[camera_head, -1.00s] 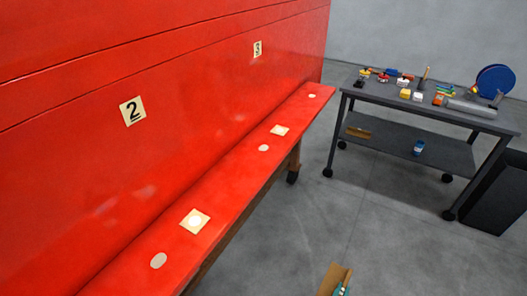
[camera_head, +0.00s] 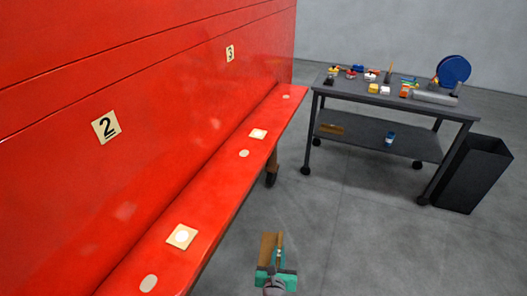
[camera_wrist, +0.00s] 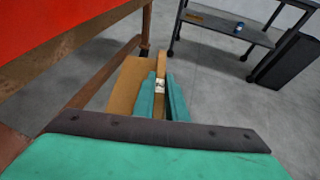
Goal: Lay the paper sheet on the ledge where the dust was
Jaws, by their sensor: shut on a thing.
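My gripper (camera_head: 276,273), with teal fingers, is shut on a flat brown sheet (camera_head: 267,246).
Number plates 2 (camera_head: 106,126) and 3 (camera_head: 230,53) are on the red wall above the ledge. A dark two-tier cart (camera_head: 345,92) with several small items stands at the back right, beside a black bin (camera_head: 474,174). The grey floor between is clear.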

